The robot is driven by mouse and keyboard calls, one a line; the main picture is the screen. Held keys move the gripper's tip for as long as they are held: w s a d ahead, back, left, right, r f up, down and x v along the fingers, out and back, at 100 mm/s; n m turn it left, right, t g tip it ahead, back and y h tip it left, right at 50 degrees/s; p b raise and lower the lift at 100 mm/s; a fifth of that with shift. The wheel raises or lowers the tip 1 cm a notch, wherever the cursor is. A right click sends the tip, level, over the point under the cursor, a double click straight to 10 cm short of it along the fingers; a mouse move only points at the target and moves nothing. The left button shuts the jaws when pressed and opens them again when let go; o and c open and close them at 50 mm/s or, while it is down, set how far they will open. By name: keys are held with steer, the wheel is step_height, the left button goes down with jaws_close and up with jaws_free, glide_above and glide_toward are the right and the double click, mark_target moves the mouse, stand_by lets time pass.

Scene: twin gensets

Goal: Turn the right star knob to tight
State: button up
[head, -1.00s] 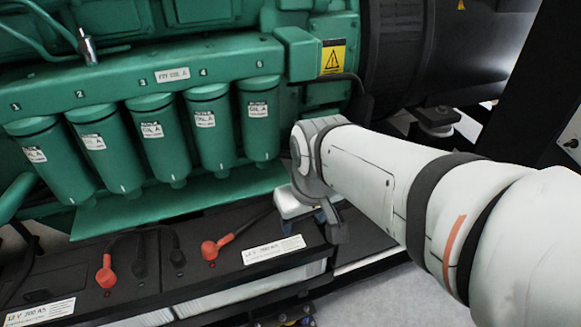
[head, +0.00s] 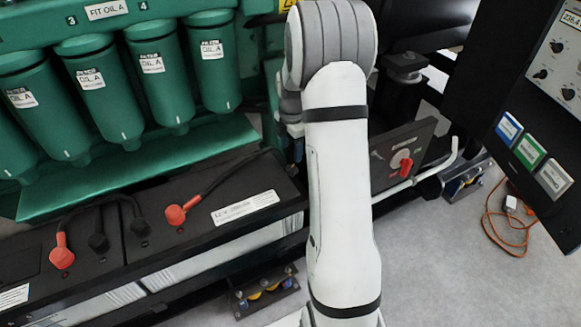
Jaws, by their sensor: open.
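My gripper (head: 297,148) shows only as a small dark part with a pale wrist piece above it, at the left edge of my arm in the middle of the head view. My forearm hides most of it, and its fingertips cannot be made out. It is open, and I see nothing held in it. A red knob (head: 401,162) sits on a dark panel (head: 380,182) just right of my arm, apart from my gripper. I cannot tell whether it is the right star knob. No other star-shaped knob can be made out.
Green oil filters (head: 160,80) hang at the upper left. Black batteries (head: 160,255) with red terminal caps (head: 62,250) lie below. A white bent handle (head: 430,175) sticks out right of the panel. A control cabinet (head: 535,110) stands at right; an orange cable (head: 505,235) lies on open floor.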

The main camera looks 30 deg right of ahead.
mark_target(292, 168)
step_height(292, 168, down, 8)
steer(key=shift+r, duration=0.1)
steer(key=shift+c, duration=0.4)
steer(key=c, duration=0.9)
